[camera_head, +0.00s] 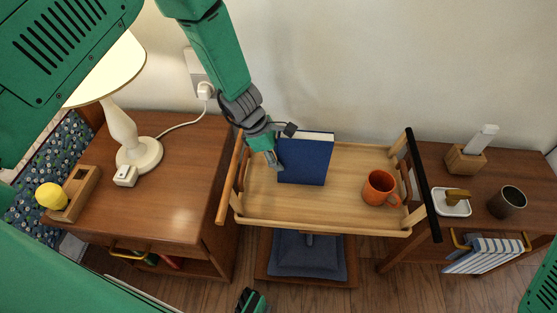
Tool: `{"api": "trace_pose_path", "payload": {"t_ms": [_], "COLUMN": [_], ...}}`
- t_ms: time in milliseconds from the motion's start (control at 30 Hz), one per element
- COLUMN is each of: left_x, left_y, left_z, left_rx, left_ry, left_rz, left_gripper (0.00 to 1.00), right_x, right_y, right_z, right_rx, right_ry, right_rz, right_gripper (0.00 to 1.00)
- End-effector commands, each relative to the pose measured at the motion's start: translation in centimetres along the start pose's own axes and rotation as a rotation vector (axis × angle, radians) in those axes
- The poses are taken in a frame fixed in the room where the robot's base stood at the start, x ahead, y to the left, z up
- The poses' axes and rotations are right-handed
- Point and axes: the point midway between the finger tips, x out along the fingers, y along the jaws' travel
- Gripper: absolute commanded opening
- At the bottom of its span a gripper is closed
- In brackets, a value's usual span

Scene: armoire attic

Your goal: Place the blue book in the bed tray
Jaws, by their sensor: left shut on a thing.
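The blue book (304,161) stands upright at the left part of the wooden bed tray (345,205), its white page edges facing up. It appears to be inside the tray's rim; I cannot tell if its lower edge touches the tray floor. My left gripper (276,160) comes down from above and is shut on the book's left edge. An orange mug (380,188) stands in the right part of the tray. A green and black part at the right edge may belong to my right arm, but no right gripper fingers can be made out.
A right cabinet (425,165) holds a dark cup (507,202) and a white dish (451,207). A blue cushion (307,255) lies below the tray.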

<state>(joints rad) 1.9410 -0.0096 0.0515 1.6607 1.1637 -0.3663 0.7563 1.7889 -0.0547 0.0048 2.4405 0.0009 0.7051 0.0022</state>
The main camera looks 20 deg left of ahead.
Motion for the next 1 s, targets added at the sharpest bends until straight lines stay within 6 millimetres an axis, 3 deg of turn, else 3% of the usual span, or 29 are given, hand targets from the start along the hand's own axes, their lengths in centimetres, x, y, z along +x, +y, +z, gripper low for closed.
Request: {"api": "trace_pose_path", "payload": {"t_ms": [233,267,300,667,767,1000], "left_x": [0.1,0.1,0.1,-0.3,-1.5,-6.6], "left_y": [0.0,0.0,0.0,0.0,0.1,0.1], "left_z": [0.0,0.0,0.0,0.1,0.1,0.2], "left_rx": [0.001,0.001,0.001,0.001,-0.001,0.000], "left_ry": [0.000,0.001,0.001,0.001,0.000,-0.001], "left_rz": [0.000,0.000,0.000,0.000,0.002,0.002], "left_gripper": [0.00,0.38,0.49,0.49,0.49,0.49], "right_x": [0.0,-0.1,-0.1,-0.2,-0.6,-2.4], "right_y": [0.0,0.0,0.0,0.0,0.0,0.0], "right_z": [0.0,0.0,0.0,0.0,0.0,-0.1], "right_rx": [0.000,0.000,0.000,0.000,0.000,0.000], "right_ry": [0.000,0.000,0.000,0.000,0.000,0.000], "right_rz": [0.000,0.000,0.000,0.000,0.000,0.000], "right_gripper": [0.38,0.38,0.38,0.38,0.38,0.38]}}
